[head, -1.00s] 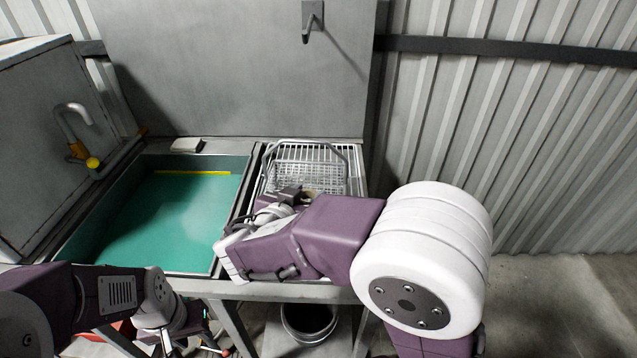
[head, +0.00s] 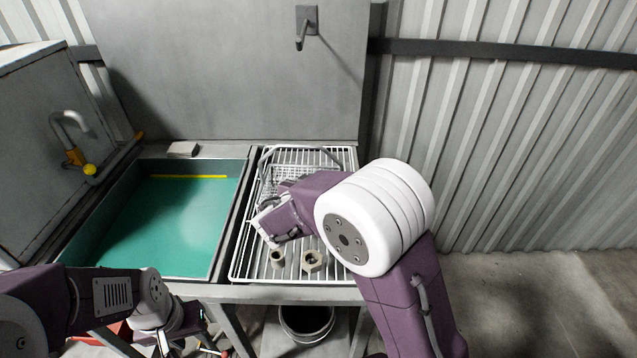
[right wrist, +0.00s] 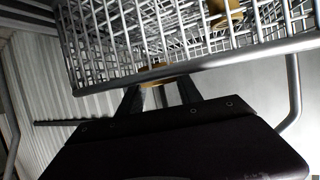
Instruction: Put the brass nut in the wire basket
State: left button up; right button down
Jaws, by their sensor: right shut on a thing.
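The wire basket (head: 283,174) stands at the back of the white rack, partly hidden by my right arm. In the right wrist view its mesh (right wrist: 110,42) fills the upper part. My right gripper (right wrist: 158,84) is shut on a brass-coloured piece, apparently the brass nut (right wrist: 157,75), close beside the basket's wires; I cannot tell whether they touch. Another yellow-brown piece (right wrist: 226,14) shows through the mesh. In the head view my right fingertips are hidden behind the arm. My left gripper (head: 190,342) is low at the bottom left, its jaws unclear.
Two dull nut-like pieces, one small (head: 277,258) and one larger (head: 313,261), lie on the front of the rack (head: 240,268). A tank of green liquid (head: 175,225) is to the left. A dark bucket (head: 306,322) stands below. A back panel (head: 225,80) rises behind.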

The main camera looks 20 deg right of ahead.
jog(key=shift+f+b, duration=0.6)
jog(key=shift+b, duration=0.8)
jog(key=shift+r, duration=0.1)
jog(key=c, duration=1.1)
grip_release()
jog(key=r+p, duration=0.1)
jog(key=p, duration=0.2)
jog(key=shift+r, duration=0.35)
jog(key=v, duration=1.2)
jog(key=shift+f+b, duration=0.3)
jog(key=shift+b, duration=0.1)
